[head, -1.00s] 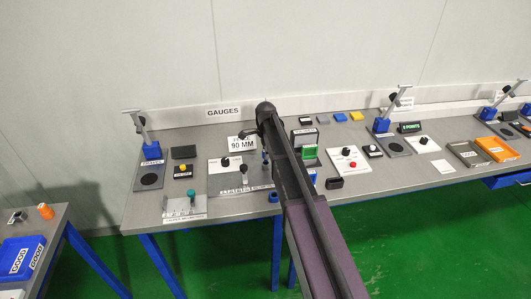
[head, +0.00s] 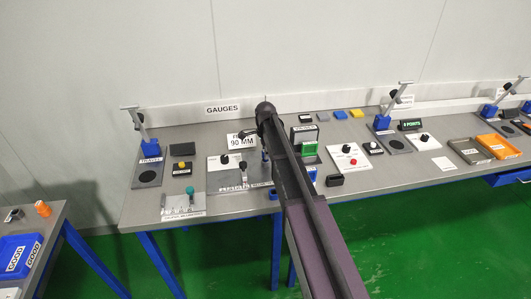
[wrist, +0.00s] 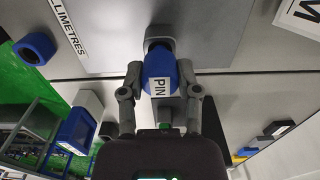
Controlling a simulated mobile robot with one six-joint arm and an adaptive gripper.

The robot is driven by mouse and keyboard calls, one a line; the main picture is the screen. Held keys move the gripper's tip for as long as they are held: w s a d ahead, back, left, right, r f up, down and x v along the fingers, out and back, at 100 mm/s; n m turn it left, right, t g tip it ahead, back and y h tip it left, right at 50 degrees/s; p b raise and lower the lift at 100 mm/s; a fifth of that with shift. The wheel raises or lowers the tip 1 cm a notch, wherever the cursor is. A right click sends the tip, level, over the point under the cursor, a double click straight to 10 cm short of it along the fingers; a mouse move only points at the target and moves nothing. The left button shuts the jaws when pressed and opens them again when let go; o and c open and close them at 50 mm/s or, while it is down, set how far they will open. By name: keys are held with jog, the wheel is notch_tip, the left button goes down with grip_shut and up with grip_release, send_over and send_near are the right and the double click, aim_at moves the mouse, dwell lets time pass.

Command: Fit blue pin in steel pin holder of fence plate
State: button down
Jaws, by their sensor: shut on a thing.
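In the wrist view, my gripper (wrist: 160,80) is shut on the blue pin (wrist: 159,64), with one finger on each side. The pin has a white label reading PIN. A grey steel round piece (wrist: 159,33), which looks like the pin holder, lies straight beyond the pin's far end. I cannot tell whether the pin's tip is inside it or only in front of it. The pale grey fence plate (wrist: 215,25) spreads behind. In the head view the fence plate (head: 222,181) lies on the bench, and my arm hides most of the gripper and pin.
A black knob (head: 243,164) stands on the fence plate, left of my arm. A white 90 MM sign (head: 241,141) is behind it. A plate with a teal knob (head: 190,188) lies at front left.

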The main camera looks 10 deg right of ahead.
jog(key=shift+f+b, duration=0.8)
jog(key=shift+f, duration=0.05)
jog(key=shift+c, duration=1.2)
grip_release()
jog(key=shift+r, duration=0.15)
notch_tip(320, 180, up, 9)
jog(key=p, duration=0.9)
